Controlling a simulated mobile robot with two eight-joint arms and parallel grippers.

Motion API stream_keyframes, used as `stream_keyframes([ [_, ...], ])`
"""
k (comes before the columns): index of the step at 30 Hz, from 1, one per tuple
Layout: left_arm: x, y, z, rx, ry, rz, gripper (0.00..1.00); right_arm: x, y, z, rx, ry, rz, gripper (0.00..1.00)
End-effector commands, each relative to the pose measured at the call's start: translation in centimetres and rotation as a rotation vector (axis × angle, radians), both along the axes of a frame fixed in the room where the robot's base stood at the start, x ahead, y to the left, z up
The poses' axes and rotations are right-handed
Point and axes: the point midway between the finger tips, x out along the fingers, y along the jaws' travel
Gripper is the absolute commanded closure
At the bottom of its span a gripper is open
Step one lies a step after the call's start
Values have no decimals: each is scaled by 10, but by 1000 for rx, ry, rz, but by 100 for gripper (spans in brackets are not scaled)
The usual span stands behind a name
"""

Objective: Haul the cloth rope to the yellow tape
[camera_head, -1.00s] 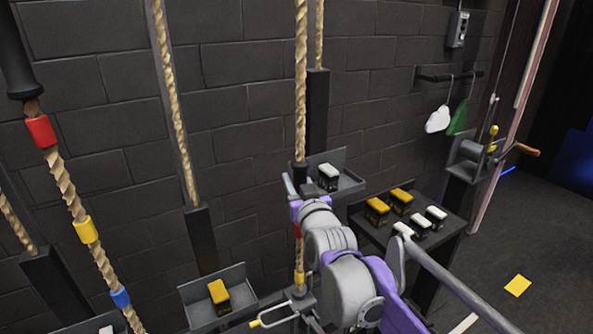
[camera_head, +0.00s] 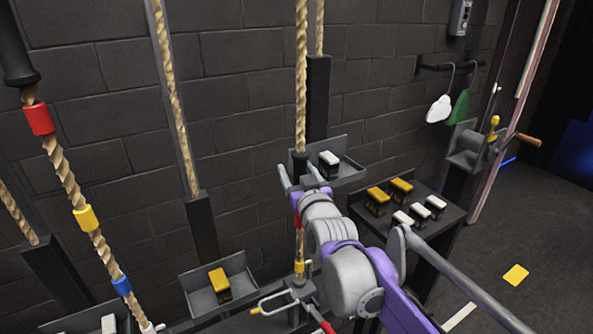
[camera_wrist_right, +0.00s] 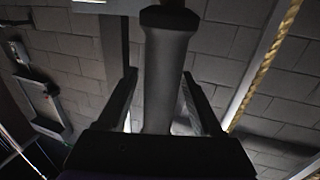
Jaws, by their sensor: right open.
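A tan twisted rope (camera_head: 301,75) hangs in the middle of the head view and runs into a dark sleeve (camera_head: 299,165). Below the sleeve are a red tape band (camera_head: 297,219), partly hidden by my arm, and a yellow tape band (camera_head: 299,268). My right gripper (camera_head: 301,176) is open at the sleeve. In the right wrist view, its fingers (camera_wrist_right: 160,75) stand on both sides of a dark upright cylinder (camera_wrist_right: 168,60), with gaps visible. A nearer rope (camera_head: 67,185) at left carries red, yellow (camera_head: 86,218) and blue tape. My left gripper is not in view.
A tray with a white-topped block (camera_head: 329,160) is beside the sleeve. A dark table (camera_head: 452,222) with yellow and white blocks stands right. A crank winch (camera_head: 478,145) is behind it. Another tray (camera_head: 190,290) is lower left. Floor at right is mostly clear.

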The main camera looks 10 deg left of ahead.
Motion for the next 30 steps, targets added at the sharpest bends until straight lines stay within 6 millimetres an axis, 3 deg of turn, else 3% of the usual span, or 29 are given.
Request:
stream_keyframes([
  [16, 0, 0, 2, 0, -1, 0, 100, -84, -32, 0, 1, 0, 0, 32],
  [21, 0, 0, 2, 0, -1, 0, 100, -96, -37, 0, 0, 0, 0, 32],
  [30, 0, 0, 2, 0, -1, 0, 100, -98, -38, 0, 0, 0, 0, 32],
])
